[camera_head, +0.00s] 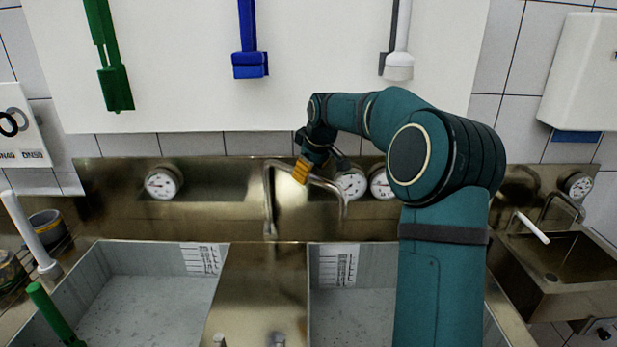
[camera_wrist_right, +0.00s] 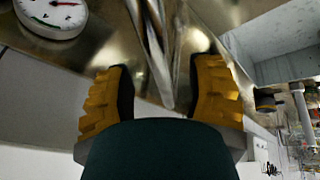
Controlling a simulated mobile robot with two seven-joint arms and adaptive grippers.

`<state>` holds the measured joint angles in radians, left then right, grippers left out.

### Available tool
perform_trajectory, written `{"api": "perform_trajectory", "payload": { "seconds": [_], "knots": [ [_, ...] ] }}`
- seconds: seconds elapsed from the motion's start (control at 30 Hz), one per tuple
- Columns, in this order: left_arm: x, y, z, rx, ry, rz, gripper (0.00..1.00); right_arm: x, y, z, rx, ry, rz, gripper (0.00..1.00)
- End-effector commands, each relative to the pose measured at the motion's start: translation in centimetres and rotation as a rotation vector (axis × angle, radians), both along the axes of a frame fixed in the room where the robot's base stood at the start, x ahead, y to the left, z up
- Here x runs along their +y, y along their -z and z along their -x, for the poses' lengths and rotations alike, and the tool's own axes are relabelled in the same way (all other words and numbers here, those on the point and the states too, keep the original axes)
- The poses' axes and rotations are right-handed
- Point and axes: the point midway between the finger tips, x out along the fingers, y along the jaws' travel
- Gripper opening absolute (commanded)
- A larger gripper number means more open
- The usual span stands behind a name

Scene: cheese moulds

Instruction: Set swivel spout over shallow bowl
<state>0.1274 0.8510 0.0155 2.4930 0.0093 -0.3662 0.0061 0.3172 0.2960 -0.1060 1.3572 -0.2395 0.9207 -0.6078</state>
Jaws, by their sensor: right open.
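The swivel spout (camera_head: 269,200) is a bent metal pipe rising from the steel ledge between the two basins. Its upper arm runs to the right, and its tip (camera_head: 343,210) hangs at the back of the right basin (camera_head: 375,257). The left basin (camera_head: 150,258) lies to the left; I cannot tell for sure which is the shallow bowl. My right gripper (camera_head: 303,171) is at the spout's upper arm. In the right wrist view the orange fingers (camera_wrist_right: 162,92) are open, with the spout pipe (camera_wrist_right: 152,45) between them, apparently not gripped. My left gripper is not in view.
Round gauges, one of them at the left (camera_head: 162,182), sit on the steel back panel behind the spout. A small steel sink (camera_head: 560,285) stands at the right. A green handle (camera_head: 50,312) and a white handle (camera_head: 28,232) stick up at the left.

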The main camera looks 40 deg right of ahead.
Motion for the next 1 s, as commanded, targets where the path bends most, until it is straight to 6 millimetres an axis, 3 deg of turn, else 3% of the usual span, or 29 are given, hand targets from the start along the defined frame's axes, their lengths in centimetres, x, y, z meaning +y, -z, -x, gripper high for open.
{"api": "perform_trajectory", "payload": {
  "seconds": [0.2,0.53,0.57,0.7,1.0],
  "knots": [
    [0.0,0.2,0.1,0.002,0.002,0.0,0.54,-0.2,1.7,-0.8,0.0,0.0,0.0,0.54],
    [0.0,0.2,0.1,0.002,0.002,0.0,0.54,-0.2,1.9,-0.9,-0.001,0.0,0.001,0.54],
    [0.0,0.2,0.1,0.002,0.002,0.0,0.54,-0.2,1.9,-0.9,-0.001,0.0,0.001,0.5],
    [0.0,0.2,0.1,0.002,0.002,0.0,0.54,-0.2,1.9,-0.9,-0.001,0.0,0.001,0.01],
    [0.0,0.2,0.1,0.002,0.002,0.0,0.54,-0.2,1.9,-0.9,0.0,0.0,0.0,0.0]
  ]
}}
